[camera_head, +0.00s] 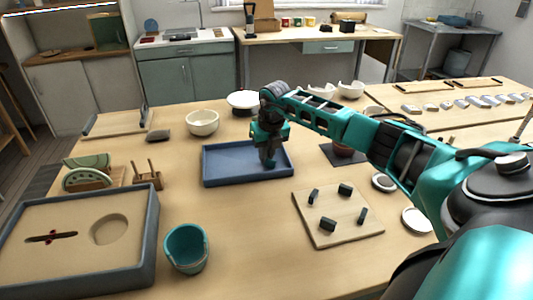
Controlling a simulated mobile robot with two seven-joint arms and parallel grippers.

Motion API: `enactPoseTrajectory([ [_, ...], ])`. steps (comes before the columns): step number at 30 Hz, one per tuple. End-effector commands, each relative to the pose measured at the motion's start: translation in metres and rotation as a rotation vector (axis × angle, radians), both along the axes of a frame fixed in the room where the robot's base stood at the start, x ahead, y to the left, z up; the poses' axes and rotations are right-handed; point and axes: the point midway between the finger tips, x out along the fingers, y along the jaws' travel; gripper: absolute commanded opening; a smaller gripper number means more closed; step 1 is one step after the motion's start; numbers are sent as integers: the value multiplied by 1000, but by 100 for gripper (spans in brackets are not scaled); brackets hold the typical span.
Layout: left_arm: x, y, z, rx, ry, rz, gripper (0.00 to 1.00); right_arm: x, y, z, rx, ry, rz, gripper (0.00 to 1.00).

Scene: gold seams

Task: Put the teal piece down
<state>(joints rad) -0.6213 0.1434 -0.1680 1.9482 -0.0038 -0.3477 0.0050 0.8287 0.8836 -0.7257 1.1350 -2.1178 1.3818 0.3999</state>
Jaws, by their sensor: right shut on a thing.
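My right gripper (268,160) points down over the right part of the blue tray (222,181). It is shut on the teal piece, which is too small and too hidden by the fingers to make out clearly. I cannot tell whether the piece touches the tray floor. The rest of the tray looks empty. A teal cup (187,250) with an uneven, broken rim stands at the front left, apart from the gripper. My left gripper is not in view.
A wooden board (337,225) with several small dark blocks lies right of the tray. A sand-filled box (75,262) stands at the front left. A cream bowl (202,122) stands behind the tray. Table between cup and board is clear.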

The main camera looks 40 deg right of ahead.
Motion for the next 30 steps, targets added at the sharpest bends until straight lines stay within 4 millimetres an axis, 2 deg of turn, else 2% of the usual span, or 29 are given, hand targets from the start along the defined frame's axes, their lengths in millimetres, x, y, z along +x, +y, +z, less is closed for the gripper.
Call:
enactPoseTrajectory([
  [5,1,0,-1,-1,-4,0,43,0,0,-3,0,0,0,0],
  [6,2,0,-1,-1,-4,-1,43,0,0,-3,0,0,0,13],
  [14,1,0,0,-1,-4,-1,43,0,0,-2,0,0,0,37],
  [23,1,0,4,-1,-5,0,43,0,0,3,0,0,0,37],
  [26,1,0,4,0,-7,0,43,-2,0,13,-2,-2,0,37],
  [30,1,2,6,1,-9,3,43,-7,1,41,-2,-5,1,37],
])
